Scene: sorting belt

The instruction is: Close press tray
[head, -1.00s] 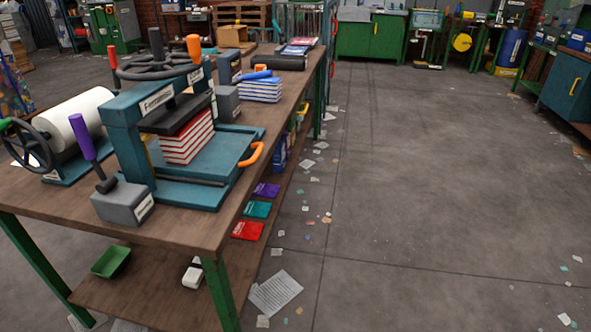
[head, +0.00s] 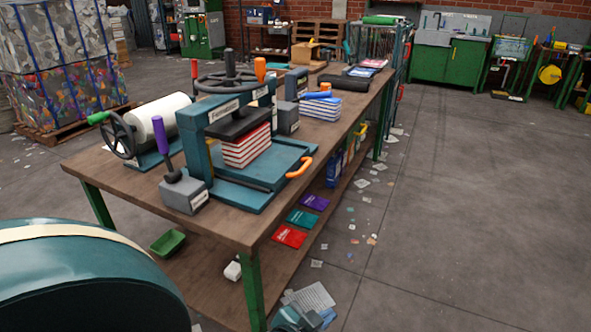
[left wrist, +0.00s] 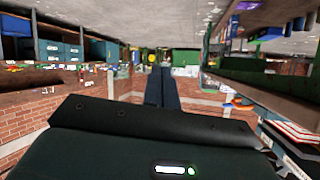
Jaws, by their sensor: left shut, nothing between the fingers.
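The teal press (head: 215,150) stands on the near end of the workbench. A dark platen (head: 238,123) sits just over a stack of red-and-white books (head: 247,146) in it. The press tray (head: 275,165) is a flat teal plate sticking out of the press on the right, with an orange handle (head: 300,168) at its outer edge. In the left wrist view, which looks upside down, the orange handle (left wrist: 240,102) and red books (left wrist: 300,132) show at the right. My left gripper (left wrist: 163,80) is shut and empty, apart from the tray. My right gripper is not in view.
The wooden bench (head: 230,225) also holds a white roll (head: 160,115), a grey box with a purple lever (head: 183,190) and blue-and-white books (head: 321,108). Coloured booklets (head: 290,236) lie on its lower shelf. The floor to the right is open, with scattered paper.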

